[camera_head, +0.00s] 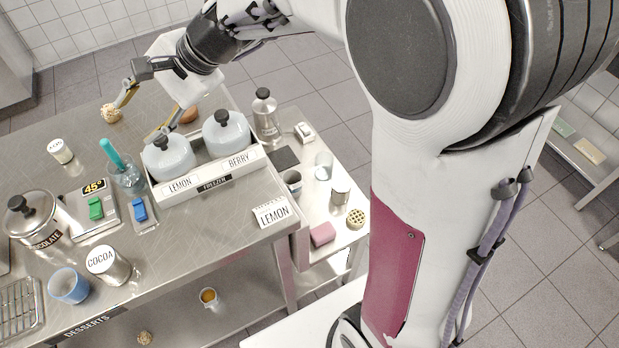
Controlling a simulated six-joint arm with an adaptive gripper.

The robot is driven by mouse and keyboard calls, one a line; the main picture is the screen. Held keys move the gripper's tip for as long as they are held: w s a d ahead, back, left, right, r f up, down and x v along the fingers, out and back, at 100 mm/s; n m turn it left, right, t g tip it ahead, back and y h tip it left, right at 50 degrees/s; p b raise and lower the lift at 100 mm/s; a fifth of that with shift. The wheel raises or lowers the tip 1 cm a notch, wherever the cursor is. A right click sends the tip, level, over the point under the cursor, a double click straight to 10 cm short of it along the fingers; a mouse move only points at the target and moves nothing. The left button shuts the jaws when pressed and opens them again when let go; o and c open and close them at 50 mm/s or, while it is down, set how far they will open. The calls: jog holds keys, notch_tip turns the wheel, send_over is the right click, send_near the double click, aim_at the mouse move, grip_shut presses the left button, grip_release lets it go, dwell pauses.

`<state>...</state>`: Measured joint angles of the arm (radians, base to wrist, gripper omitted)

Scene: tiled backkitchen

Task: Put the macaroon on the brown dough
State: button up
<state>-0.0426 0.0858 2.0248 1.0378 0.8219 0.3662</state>
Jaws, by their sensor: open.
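A pale, rough, round lump that looks like the macaroon (109,114) sits on the steel table at the far left. A brown, rounded piece that looks like the brown dough (189,115) lies behind the freezer box, partly hidden by a jar and my gripper. My gripper (136,121) is open and empty, with its fingers spread wide. Its left fingertip appears right beside the macaroon; I cannot tell whether they touch. Its right finger comes down near the left freezer jar, on the dough's left.
The white freezer box (215,183) holds two lidded jars, lemon and berry. A cup with a teal-handled tool (127,175), a timer scale (95,208) and a salt shaker (61,151) stand nearby. Another pale lump (145,339) lies low down. The table's far left is fairly clear.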

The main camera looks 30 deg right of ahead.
jog(key=s+d+n+h, duration=0.4)
jog(key=s+d, duration=0.5)
jog(key=s, duration=0.3)
jog(key=s+d+f+n+h, duration=0.1)
jog(key=s+d+n+h, duration=0.3)
jog(key=s+d+n, duration=0.3)
jog(key=shift+s+d+f+t, duration=0.3)
jog(key=shift+s+d, duration=1.15)
jog(key=shift+s, duration=1.75)
jog(key=shift+o, duration=0.6)
jog(key=shift+w+r, duration=0.1)
jog(key=shift+r, duration=0.05)
